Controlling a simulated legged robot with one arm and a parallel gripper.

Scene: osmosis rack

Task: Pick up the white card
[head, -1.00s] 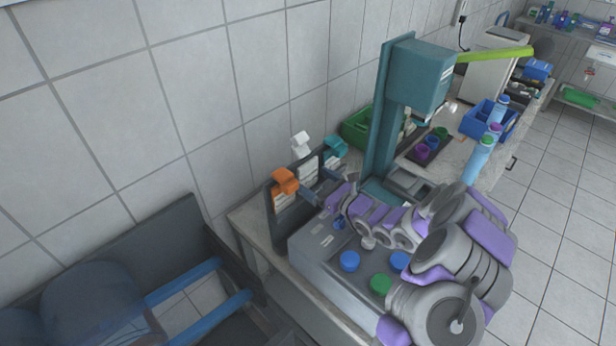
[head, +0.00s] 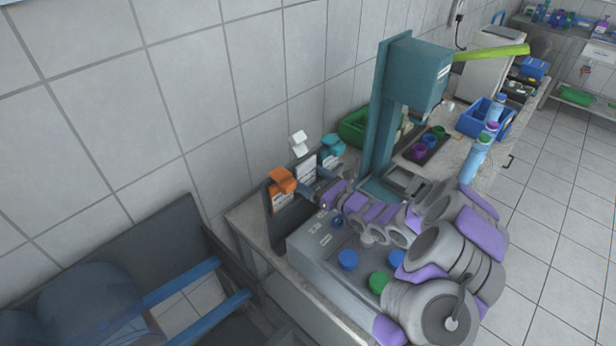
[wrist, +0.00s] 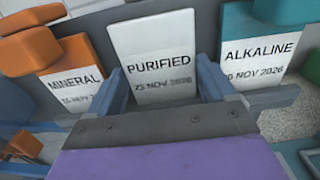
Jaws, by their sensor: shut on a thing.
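The white card (wrist: 157,62), printed PURIFIED with a date below, is in the middle of the wrist view. In the head view it (head: 305,168) stands in the dark rack by the wall, below a white holder top (head: 299,143). My gripper (wrist: 160,90) has one blue finger at each side of the card's lower part and is shut on it. The card looks upright and still at the rack. The palm hides its lower end.
A MINERAL card (wrist: 76,88) with an orange top stands left of it, and an ALKALINE card (wrist: 256,50) with a teal top stands right, both close. A teal stand (head: 385,120) rises right of the rack. Grey tiled wall lies behind.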

